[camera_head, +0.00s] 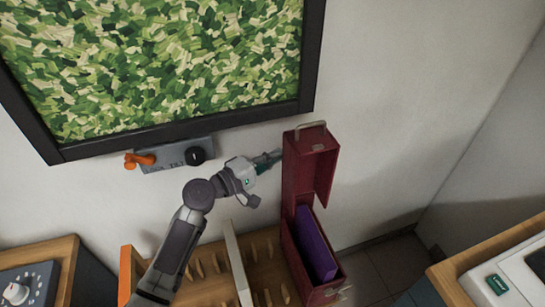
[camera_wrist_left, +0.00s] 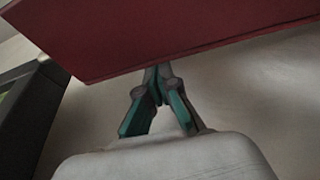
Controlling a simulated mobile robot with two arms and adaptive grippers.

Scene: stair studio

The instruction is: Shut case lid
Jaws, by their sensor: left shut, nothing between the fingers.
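The dark red case (camera_head: 289,252) stands at the middle right of the head view, with its lid (camera_head: 303,170) raised upright at the back. A metal handle (camera_head: 311,127) is on top of the lid. A purple item (camera_head: 316,243) lies inside the case. My left gripper (camera_head: 275,156) is shut and empty, with its tips close to the left side of the lid. In the left wrist view the shut fingers (camera_wrist_left: 158,75) reach up to the lid's red panel (camera_wrist_left: 150,30); I cannot tell whether they touch. My right gripper is not in view.
A wooden slatted rack (camera_head: 265,262) stands left of the case. A grey wall panel with an orange lever (camera_head: 140,161) and a black knob (camera_head: 196,155) sits below a large framed green picture (camera_head: 160,60). A desk with a white device (camera_head: 520,275) is at the right.

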